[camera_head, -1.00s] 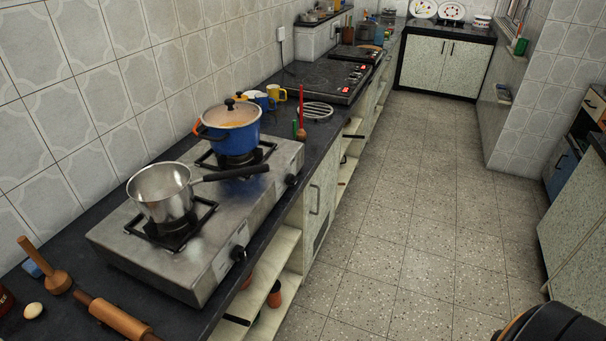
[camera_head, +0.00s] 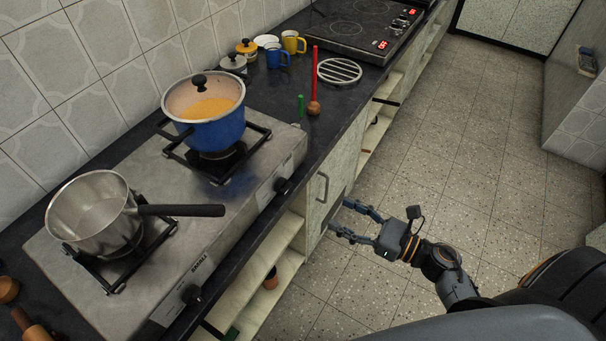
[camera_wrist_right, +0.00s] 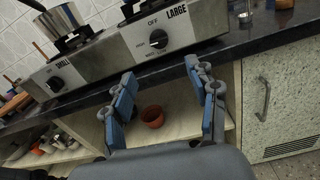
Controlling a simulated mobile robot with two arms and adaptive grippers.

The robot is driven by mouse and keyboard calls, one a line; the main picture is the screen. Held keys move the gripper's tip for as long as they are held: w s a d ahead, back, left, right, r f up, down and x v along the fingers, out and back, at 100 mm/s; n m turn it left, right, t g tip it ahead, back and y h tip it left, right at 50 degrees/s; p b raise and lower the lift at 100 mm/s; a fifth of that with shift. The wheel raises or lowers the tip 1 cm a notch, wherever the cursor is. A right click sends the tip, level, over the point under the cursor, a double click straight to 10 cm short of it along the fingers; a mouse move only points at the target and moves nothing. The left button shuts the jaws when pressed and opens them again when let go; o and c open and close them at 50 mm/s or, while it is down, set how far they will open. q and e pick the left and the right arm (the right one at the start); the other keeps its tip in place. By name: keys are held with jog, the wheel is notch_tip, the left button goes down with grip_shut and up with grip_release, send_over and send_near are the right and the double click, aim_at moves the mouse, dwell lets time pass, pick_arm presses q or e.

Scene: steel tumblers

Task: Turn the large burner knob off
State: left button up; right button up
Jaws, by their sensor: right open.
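The large burner knob (camera_head: 283,186) is a black dial on the front of the steel stove (camera_head: 136,318), below the blue pot. In the right wrist view, the large knob (camera_wrist_right: 158,39) sits below the "OFF" mark near the "LARGE" label; I cannot tell its exact setting. A second knob, marked small (camera_wrist_right: 55,84), is to its left. My right gripper (camera_head: 338,216) is open and empty, right of and apart from the large knob, in front of the cabinet. Its open fingers (camera_wrist_right: 160,80) show below the large knob in the right wrist view. My left gripper is out of view.
A blue pot (camera_head: 214,133) of orange food stands on the far burner. A steel saucepan (camera_head: 90,205) stands on the near burner, its black handle reaching over the front of the stove. A cabinet handle (camera_head: 322,187) is close to my right gripper. The floor to the right is clear.

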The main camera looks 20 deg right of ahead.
aim_at(289, 189)
jog(key=p+x, duration=0.4)
jog(key=x, duration=0.9)
jog(key=shift+s+r, duration=0.15)
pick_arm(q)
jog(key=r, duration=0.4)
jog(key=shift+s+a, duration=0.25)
pick_arm(e)
jog(key=shift+w+a, duration=0.3)
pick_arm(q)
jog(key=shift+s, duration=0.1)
